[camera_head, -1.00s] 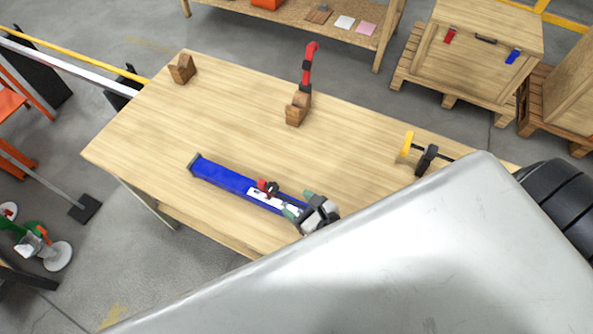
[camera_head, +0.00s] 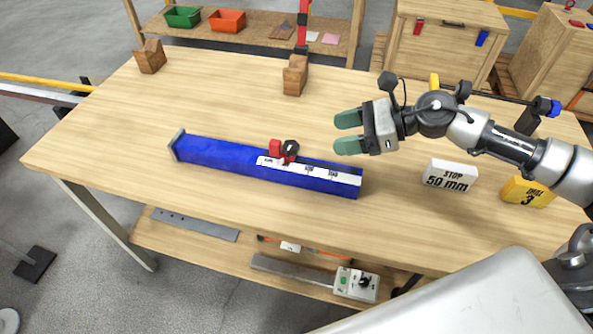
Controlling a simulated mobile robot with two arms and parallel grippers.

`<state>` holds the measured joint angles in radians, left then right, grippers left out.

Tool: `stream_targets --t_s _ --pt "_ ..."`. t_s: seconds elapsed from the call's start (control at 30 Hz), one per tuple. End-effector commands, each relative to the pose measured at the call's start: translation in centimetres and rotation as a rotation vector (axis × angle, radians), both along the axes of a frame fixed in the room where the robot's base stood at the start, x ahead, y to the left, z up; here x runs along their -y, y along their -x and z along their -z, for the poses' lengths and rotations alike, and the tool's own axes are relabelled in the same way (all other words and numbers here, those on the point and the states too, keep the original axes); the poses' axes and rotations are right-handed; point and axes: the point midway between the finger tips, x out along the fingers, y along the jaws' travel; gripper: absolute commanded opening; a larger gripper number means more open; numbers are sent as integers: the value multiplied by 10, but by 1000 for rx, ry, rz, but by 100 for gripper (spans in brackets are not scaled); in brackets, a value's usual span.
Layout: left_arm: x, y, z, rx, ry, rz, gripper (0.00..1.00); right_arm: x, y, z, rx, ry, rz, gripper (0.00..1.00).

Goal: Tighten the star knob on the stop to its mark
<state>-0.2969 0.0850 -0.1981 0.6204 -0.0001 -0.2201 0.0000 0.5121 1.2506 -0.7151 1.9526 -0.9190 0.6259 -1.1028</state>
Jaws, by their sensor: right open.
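The stop is a small red block (camera_head: 275,147) on a blue rail (camera_head: 215,157) that lies on the wooden table. A black star knob (camera_head: 291,148) sits on the stop's right side. A white scale strip (camera_head: 318,173) with black marks runs along the rail; the knob's own mark is too small to make out. My right gripper (camera_head: 347,132) has green-tipped fingers. It is open and empty, above the table to the right of the knob and apart from it. My left gripper is not in view.
Wooden V-blocks (camera_head: 149,57) (camera_head: 295,75) and a red clamp (camera_head: 303,22) are at the back. A lower shelf (camera_head: 185,240) holds metal bars and a box.

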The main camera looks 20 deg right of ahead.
Motion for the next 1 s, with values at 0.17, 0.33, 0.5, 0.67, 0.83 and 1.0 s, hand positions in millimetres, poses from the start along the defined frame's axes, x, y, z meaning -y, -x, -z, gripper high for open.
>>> stream_targets --t_s 0.17,0.33,0.5,0.67,0.83,1.0 --pt "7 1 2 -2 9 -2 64 -4 -1 0 -5 7 -14 63" --pt "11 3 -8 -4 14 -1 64 -28 -12 8 -5 3 -15 63" --pt "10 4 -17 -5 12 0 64 -56 -25 21 -5 5 -13 63" --pt "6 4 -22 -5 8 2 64 -76 -35 32 -5 6 -12 63" --pt "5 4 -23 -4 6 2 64 -87 -40 39 -4 7 -12 63" --pt "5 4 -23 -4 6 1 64 -89 -40 41 -4 8 -11 63"
